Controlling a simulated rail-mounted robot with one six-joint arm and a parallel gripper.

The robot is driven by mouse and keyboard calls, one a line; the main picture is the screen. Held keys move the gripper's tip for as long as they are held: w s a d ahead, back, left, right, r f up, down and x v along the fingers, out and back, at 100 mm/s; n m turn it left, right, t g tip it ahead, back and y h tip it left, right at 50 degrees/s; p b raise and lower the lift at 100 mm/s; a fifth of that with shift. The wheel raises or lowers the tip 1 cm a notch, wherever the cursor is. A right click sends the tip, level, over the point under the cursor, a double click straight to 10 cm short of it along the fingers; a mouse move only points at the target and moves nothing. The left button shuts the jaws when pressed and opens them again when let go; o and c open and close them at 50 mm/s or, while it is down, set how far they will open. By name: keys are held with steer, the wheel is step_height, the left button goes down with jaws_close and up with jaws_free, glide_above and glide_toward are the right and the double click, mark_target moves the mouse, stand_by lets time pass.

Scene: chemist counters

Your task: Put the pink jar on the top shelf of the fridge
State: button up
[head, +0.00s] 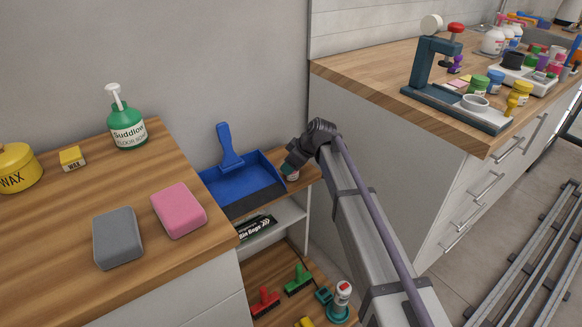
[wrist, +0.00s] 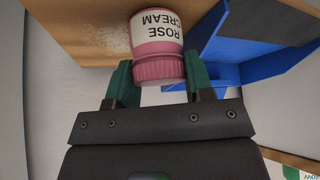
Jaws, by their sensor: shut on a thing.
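The pink jar (wrist: 158,36), labelled ROSE CREAM and with a ribbed pink lid, is between the two green fingers of my gripper (wrist: 161,82), which is shut on it around the lid. In the head view my gripper (head: 291,165) is at the right end of a low wooden shelf, beside the blue dustpan. The jar there is small and mostly hidden by my gripper. I cannot tell whether the jar still touches the wood. No fridge is in view.
The blue dustpan (head: 240,184) lies close by; it also shows in the wrist view (wrist: 225,55). A counter with sponges and a green soap bottle (head: 127,130) stands left. A cabinet (head: 375,135) stands close on the right. Brushes lie on a lower shelf.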

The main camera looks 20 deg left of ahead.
steer(key=shift+f, duration=0.25)
steer(key=o, duration=1.1)
steer(key=shift+r, duration=0.1)
steer(key=shift+r, duration=0.3)
steer(key=p+v, duration=1)
steer(key=v, duration=0.1)
steer(key=shift+s+d+r, duration=0.1)
steer(key=shift+d+r, duration=0.1)
steer(key=shift+r, duration=0.1)
